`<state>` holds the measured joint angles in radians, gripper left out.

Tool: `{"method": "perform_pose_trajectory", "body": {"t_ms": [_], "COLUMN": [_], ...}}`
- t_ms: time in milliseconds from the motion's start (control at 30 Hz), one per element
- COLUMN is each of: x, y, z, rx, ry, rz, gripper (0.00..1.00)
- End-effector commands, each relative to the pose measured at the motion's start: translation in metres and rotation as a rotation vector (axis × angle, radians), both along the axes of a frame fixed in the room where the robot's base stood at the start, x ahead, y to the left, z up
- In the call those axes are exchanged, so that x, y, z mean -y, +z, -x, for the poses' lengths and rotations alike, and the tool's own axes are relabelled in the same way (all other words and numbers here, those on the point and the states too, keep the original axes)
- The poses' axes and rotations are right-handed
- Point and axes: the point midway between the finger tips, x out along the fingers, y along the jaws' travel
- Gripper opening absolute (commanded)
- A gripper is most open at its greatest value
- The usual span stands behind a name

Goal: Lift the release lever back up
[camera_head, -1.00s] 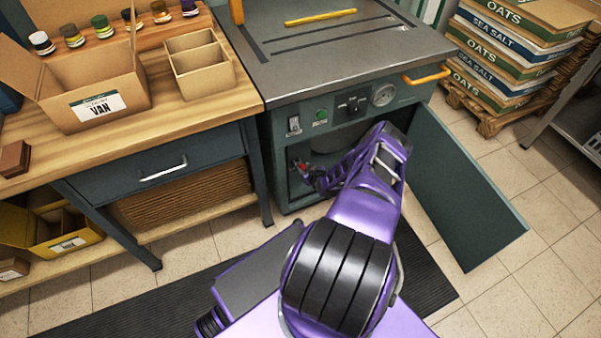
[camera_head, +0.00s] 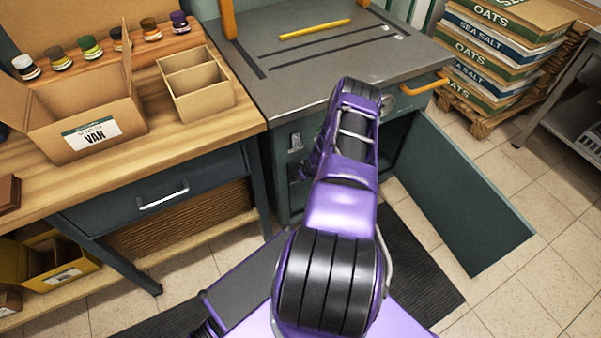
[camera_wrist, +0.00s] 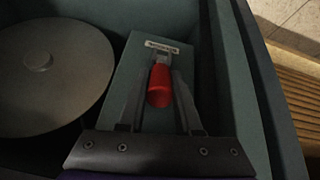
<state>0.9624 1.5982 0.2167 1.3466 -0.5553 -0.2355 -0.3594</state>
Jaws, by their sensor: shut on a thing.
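The release lever (camera_wrist: 159,90) has a red grip and sits against a green panel inside the cabinet in the wrist view. A small pale metal bracket shows just beyond its top end. My gripper (camera_wrist: 160,70) is shut on the red grip, with one dark finger on each side of it. In the head view my purple arm reaches into the open green cabinet (camera_head: 296,170) and hides both the lever and my fingertips.
A round grey disc (camera_wrist: 52,68) lies left of the lever in the wrist view. The cabinet door (camera_head: 455,195) stands open to the right. A wooden workbench (camera_head: 215,118) with an open carton (camera_head: 75,120) adjoins on the left.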

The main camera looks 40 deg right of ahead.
Motion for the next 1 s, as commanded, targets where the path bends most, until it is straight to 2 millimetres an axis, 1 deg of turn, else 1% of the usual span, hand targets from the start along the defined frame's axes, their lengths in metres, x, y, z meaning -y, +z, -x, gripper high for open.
{"method": "perform_pose_trajectory", "body": {"t_ms": [367,400,567,867,1000], "x": [0.000,0.000,0.000,0.000,-0.001], "y": [0.000,0.000,0.000,0.001,0.010], "z": [-0.001,-0.001,0.000,0.000,0.005], "rx": [0.001,0.001,0.000,-0.001,-0.002], "ry": [0.001,0.001,0.001,0.001,0.001], "rz": [0.001,0.001,0.000,0.000,0.000], "gripper": [0.00,0.35,0.63,0.63,0.63]}}
